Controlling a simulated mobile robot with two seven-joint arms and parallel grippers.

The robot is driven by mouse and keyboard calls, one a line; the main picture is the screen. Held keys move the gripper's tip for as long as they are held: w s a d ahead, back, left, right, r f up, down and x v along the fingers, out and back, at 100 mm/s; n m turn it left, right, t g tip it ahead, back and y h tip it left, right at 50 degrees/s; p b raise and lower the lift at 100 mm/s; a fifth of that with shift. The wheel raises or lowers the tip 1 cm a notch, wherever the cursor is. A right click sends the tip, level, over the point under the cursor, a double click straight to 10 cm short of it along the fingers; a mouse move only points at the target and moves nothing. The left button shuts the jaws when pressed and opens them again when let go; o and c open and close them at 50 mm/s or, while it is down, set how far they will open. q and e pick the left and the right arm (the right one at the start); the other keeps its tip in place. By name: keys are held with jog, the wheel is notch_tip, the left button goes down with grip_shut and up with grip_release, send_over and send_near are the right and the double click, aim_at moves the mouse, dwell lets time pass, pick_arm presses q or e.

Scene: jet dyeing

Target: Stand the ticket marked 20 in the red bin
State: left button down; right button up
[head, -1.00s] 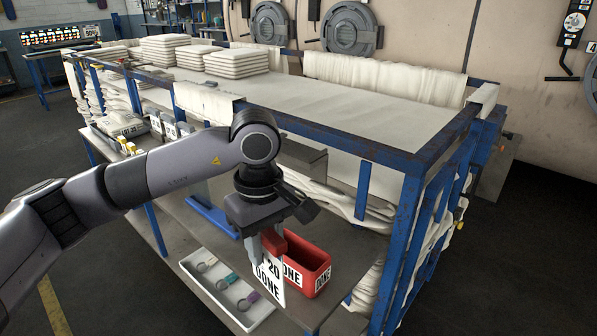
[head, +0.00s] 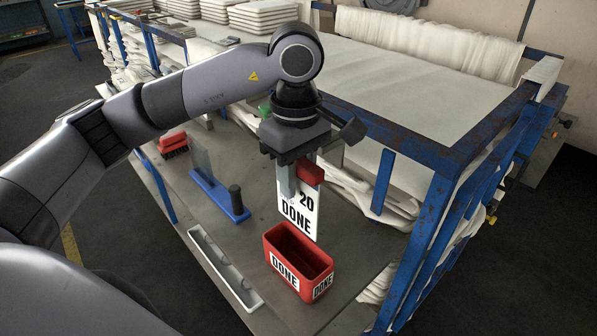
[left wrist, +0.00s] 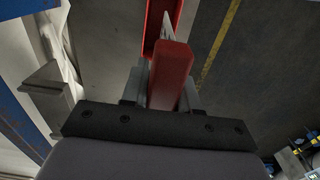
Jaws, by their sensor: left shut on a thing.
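My left gripper (head: 297,182) points down and is shut on the red grip of a white ticket (head: 298,207) marked 20 DONE. The ticket hangs upright. The red bin (head: 284,272), with DONE labels, stands open on the grey shelf just below it. In the head view, the ticket's lower edge lies close to the bin's far rim; how far above or behind it is, I cannot tell. In the left wrist view, the red grip (left wrist: 173,75) sits between the fingers, the ticket (left wrist: 168,25) is edge-on, and the bin (left wrist: 152,28) shows beyond. My right gripper is out of view.
A white tray (head: 205,246) lies left of the bin. A blue stand (head: 220,198) with a dark post and a red brush-like thing (head: 173,143) are further back. The blue table frame (head: 440,205) and hanging cloth border the right side.

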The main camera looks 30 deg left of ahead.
aim_at(297, 225)
pick_arm(q)
jog(key=shift+f+b, duration=4.5)
jog(key=shift+f, duration=0.4)
jog(key=shift+f+b, duration=0.65)
jog(key=shift+f, duration=0.1)
jog(key=shift+f+b, duration=0.95)
jog(key=shift+f, duration=0.1)
jog(key=shift+f+b, duration=0.85)
jog(key=shift+f, duration=0.1)
jog(key=c, duration=0.8)
grip_release()
